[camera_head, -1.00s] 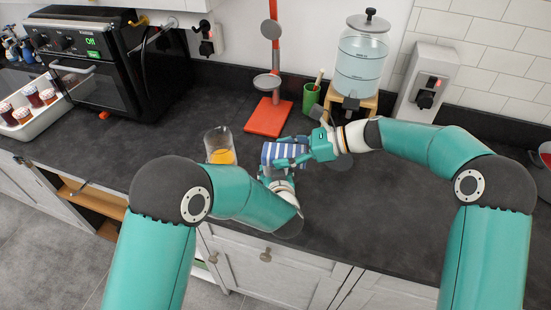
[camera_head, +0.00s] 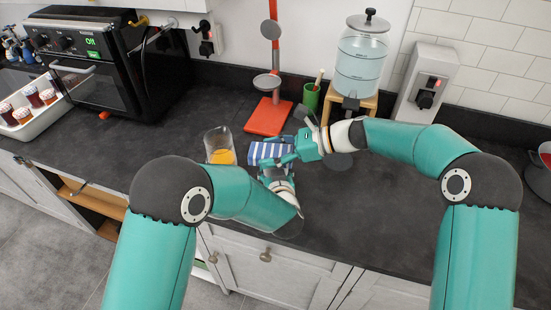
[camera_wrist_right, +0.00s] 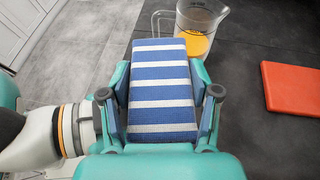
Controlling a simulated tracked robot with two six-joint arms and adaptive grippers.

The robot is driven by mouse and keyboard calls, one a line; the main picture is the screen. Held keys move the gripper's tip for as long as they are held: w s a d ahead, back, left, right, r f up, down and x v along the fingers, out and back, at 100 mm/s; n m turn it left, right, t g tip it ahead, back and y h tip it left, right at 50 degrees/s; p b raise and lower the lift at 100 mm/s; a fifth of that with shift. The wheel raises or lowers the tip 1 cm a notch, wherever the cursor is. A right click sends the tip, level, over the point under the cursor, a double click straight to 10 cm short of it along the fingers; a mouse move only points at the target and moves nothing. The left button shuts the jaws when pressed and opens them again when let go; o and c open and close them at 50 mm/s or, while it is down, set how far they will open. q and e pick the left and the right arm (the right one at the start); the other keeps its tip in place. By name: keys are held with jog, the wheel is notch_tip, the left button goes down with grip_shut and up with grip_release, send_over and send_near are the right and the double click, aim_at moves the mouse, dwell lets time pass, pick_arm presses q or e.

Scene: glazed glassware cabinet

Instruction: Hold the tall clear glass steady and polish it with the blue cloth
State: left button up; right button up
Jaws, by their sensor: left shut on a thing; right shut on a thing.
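The blue cloth, with white stripes and folded into a block, shows in the head view (camera_head: 269,153) and fills the middle of the right wrist view (camera_wrist_right: 163,88). My right gripper (camera_head: 291,148) is shut on it, with a finger on each side in the wrist view (camera_wrist_right: 162,105). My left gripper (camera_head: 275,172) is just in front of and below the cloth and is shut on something. What it holds is mostly hidden by the cloth and grippers. I cannot make out the tall clear glass clearly in either view.
A clear jug with orange liquid (camera_head: 220,150) stands close left of the cloth. A red stand (camera_head: 268,117), a green cup (camera_head: 311,97) and a water dispenser (camera_head: 361,60) stand behind. A black oven (camera_head: 100,65) is at left.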

pick_arm(q)
jog(key=shift+d, duration=0.1)
pick_arm(e)
jog(key=shift+s+a+f, duration=0.1)
jog(key=shift+s+a, duration=0.1)
jog(key=shift+a, duration=0.35)
jog(key=shift+w+d+r, duration=0.1)
jog(key=shift+r, duration=3.5)
jog(key=shift+c, duration=0.5)
pick_arm(q)
jog(key=o, duration=1.4)
